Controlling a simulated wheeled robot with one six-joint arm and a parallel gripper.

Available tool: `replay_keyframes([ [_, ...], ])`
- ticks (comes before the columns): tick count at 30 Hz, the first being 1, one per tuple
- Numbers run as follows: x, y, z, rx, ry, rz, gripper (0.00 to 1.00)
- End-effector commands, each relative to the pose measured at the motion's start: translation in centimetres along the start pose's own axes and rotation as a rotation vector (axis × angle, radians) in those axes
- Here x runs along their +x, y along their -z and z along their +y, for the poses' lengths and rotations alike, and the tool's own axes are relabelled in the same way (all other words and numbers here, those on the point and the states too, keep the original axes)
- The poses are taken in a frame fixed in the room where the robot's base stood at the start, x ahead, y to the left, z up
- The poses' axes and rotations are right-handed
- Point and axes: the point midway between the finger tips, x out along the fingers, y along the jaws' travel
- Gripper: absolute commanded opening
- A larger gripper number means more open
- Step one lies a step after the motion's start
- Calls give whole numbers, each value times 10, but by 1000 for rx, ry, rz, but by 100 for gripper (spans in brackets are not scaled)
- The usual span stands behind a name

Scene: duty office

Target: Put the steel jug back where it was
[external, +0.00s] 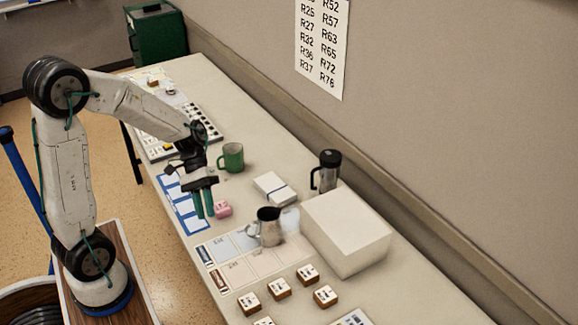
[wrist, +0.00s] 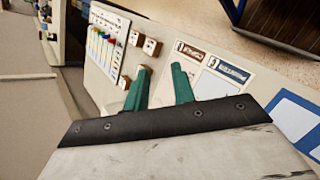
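The steel jug (external: 268,228) stands upright in the external view, on or at the far edge of a printed mat (external: 236,270) with pale blue and beige cells, beside the large white box. I cannot make it out in the wrist view. My gripper (external: 204,209) has green fingers pointing down, to the left of the jug and apart from it, above the blue-and-white sheet. In the wrist view my gripper (wrist: 160,72) shows its two fingers apart with nothing between them. The mat's brown and blue labels (wrist: 229,70) show beyond the fingers.
A pink block (external: 223,209) lies close beside my fingers. A green mug (external: 231,157), a banded white stack (external: 270,187), a dark flask with a handle (external: 327,171) and the white box (external: 347,232) stand farther back. Several labelled wooden blocks (external: 280,288) lie in front.

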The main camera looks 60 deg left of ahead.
Motion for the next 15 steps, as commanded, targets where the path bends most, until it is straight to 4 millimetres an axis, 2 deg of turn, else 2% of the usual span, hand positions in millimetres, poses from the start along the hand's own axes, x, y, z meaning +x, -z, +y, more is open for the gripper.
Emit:
replay_keyframes([
  [1,-2,-21,5,55,70,26,26],
  [6,-7,-78,1,201,292,123,26],
  [12,-18,-130,-15,364,521,282,26],
  [15,-25,-148,-24,433,608,366,26],
])
